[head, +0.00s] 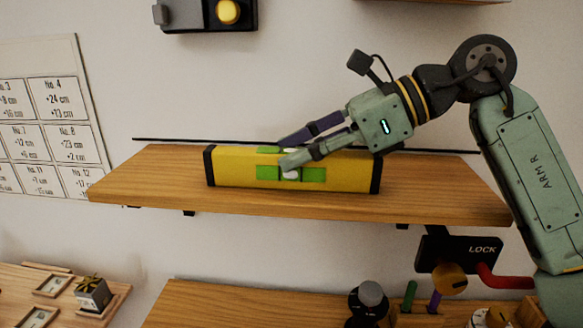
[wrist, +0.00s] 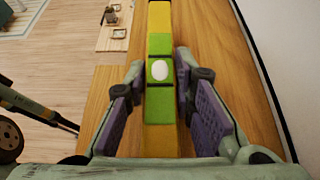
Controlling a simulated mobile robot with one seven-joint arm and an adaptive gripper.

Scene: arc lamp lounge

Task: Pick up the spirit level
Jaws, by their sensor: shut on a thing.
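The spirit level (head: 340,172) is a long yellow bar with black ends and green patches. It stands on a wooden wall shelf (head: 430,203) in the head view. In the wrist view the spirit level (wrist: 159,108) runs up the middle, with a white oval spot on a green patch. My gripper (head: 285,150) reaches in from the right, with its fingers around the middle of the bar. In the wrist view my gripper (wrist: 160,95) has its purple pads on both sides of the level. It is shut on the level. I see no clear gap between the level and the shelf.
A second wooden surface (head: 230,305) lies below the shelf, with knobs and pegs at its right. A black LOCK box (head: 470,250) with a red handle hangs under the shelf's right end. A number chart (head: 45,120) is on the wall at left.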

